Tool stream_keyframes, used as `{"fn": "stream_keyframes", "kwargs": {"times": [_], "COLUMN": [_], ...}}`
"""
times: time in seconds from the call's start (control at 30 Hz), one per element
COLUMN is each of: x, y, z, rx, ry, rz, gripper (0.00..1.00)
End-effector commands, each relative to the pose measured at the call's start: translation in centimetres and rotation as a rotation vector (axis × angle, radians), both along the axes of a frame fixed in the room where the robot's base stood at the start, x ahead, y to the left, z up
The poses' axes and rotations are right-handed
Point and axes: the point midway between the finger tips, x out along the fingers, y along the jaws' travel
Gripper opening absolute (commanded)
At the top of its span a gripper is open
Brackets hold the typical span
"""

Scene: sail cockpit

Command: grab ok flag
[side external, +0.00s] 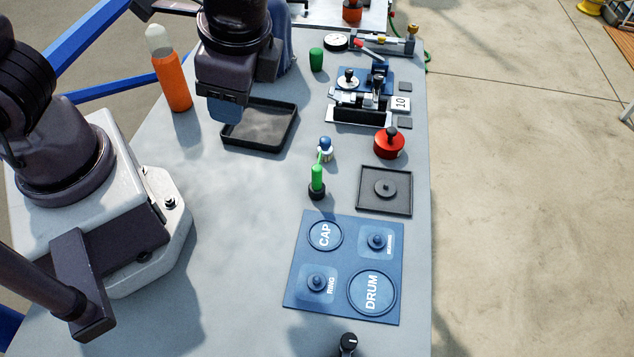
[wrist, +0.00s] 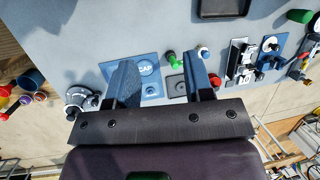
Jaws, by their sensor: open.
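A small green upright piece (side external: 317,180), which I take to be the ok flag, stands in a round black base near the middle of the table. No lettering on it is readable. It also shows in the wrist view as a small green shape (wrist: 171,57), between the lines of my two fingers and some way beyond them. My gripper (side external: 228,112) is up at the back left, seen above the black tray and well apart from the green piece. In the wrist view my gripper (wrist: 160,65) has its two blue fingers wide apart, with nothing held.
A blue board (side external: 299,268) with CAP, RING and DRUM places lies in front. A blue-topped white piece (side external: 325,150) stands close behind the green piece. Also near are a black square tray (side external: 370,204), a red knob (side external: 389,146), the empty black tray (side external: 238,142) and an orange bottle (side external: 172,82).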

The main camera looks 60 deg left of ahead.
Motion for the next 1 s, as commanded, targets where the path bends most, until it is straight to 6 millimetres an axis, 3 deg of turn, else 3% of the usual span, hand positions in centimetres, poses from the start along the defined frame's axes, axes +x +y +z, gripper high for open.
{"fn": "stream_keyframes", "kwargs": {"times": [0.03, 0.2, 0.53, 0.67, 0.73, 0.87, 1.0], "x": [0.0, 0.1, 1.7, 3.1, 4.4, 5.6, 5.5], "y": [-0.8, -2.5, -6.0, -7.5, -8.4, -9.4, -9.3], "z": [-1.5, -5.6, -12.5, -13.7, -13.3, -11.8, -13.2], "rx": [0.081, 0.358, 0.985, 1.197, 1.287, 1.373, 1.388], "ry": [0.06, 0.201, 0.342, 0.334, 0.31, 0.278, 0.294], "rz": [-0.091, -0.378, -0.924, -1.058, -1.091, -1.11, -1.111], "gripper": [0.47, 0.47, 0.47, 0.47, 0.47, 0.47, 0.47]}}
